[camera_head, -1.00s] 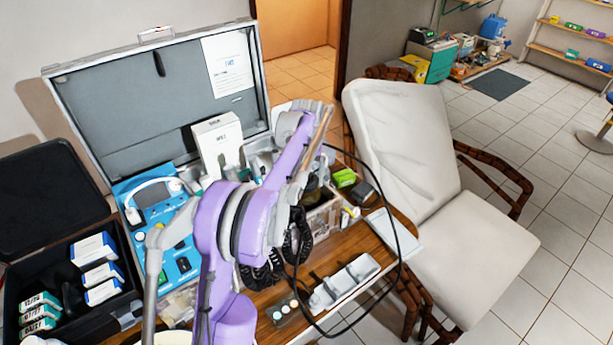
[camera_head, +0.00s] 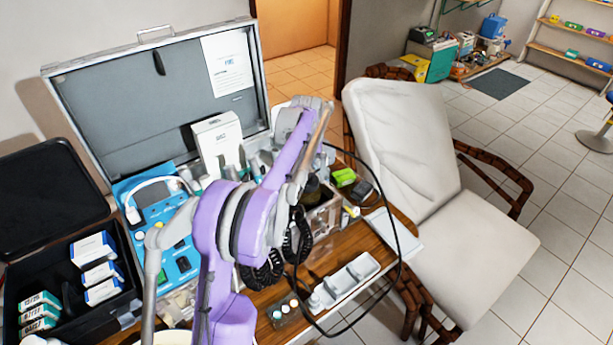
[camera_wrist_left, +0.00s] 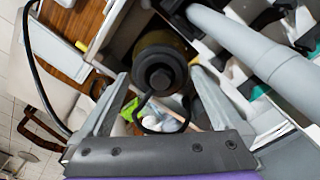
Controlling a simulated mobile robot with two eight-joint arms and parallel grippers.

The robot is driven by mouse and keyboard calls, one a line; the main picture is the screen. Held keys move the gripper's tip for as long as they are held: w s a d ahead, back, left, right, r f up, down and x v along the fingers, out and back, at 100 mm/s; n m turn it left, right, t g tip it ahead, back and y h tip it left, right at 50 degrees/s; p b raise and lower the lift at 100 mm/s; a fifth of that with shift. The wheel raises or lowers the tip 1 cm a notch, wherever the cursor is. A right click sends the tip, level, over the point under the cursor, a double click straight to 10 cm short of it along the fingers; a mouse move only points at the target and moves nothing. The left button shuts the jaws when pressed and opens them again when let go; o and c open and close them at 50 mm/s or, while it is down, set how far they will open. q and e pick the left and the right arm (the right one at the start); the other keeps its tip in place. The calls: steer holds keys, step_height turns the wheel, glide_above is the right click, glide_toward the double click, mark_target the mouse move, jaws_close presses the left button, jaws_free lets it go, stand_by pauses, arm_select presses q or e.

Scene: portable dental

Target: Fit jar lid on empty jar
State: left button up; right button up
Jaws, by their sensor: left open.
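In the left wrist view, my left gripper (camera_wrist_left: 161,76) is open, one finger on each side of a round dark olive-brown vessel (camera_wrist_left: 180,46) with a black knobbed top (camera_wrist_left: 158,72). It may be a jar, but I cannot tell whether the top is the jar lid. No finger clearly touches it. A dark round vessel (camera_head: 312,190) also shows in the head view, beside my purple left arm, in a clear-walled box (camera_head: 323,216). The arm hides the left fingertips there. I cannot pick out a separate empty jar or loose lid. My right gripper is not in view.
A thick grey tube (camera_wrist_left: 255,50) crosses close to the right finger in the wrist view. A black cable (camera_head: 398,240) loops over the table. A white tray (camera_head: 345,280) lies at the table front. An open case (camera_head: 100,120) and white carton (camera_head: 217,140) stand behind.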

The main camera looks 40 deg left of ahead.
arm_select(q)
step_height(320, 180, up, 10)
steer(key=shift+p, duration=0.3)
steer(key=shift+s+d+f, duration=0.1)
steer(key=shift+f, duration=0.1)
stand_by(0.3)
